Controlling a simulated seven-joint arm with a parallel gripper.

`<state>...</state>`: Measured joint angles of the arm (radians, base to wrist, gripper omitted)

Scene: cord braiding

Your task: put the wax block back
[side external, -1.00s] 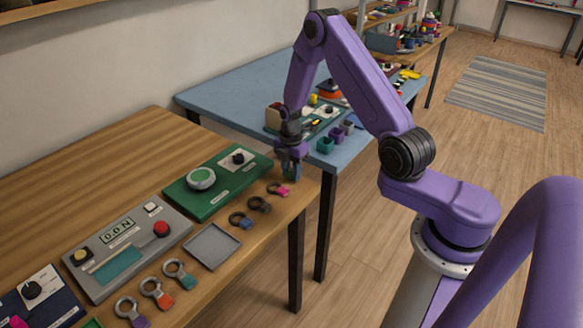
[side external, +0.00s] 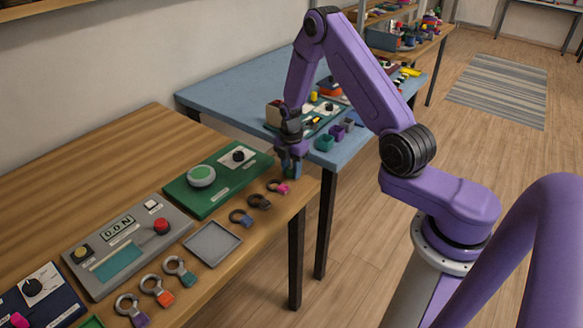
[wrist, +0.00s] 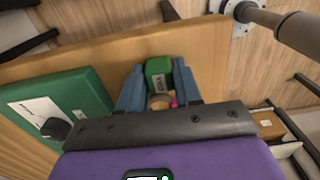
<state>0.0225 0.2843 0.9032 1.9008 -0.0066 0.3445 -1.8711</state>
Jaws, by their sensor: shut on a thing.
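I take this to be the wax block (wrist: 158,72); the label is too small to read. The fingers are shut on it. In the side external view my gripper (side external: 291,168) points down at the right front corner of the wooden table (side external: 120,140), beside the green panel (side external: 220,200). The block is mostly hidden there, and I cannot tell whether it touches the table.
A pink-tipped ring (side external: 278,187) lies just in front of my gripper, with several other rings along the front edge. A grey tray (side external: 212,245) and a grey panel (side external: 125,250) lie to the left. The blue table (side external: 240,90) stands behind, holding small cups (side external: 325,144).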

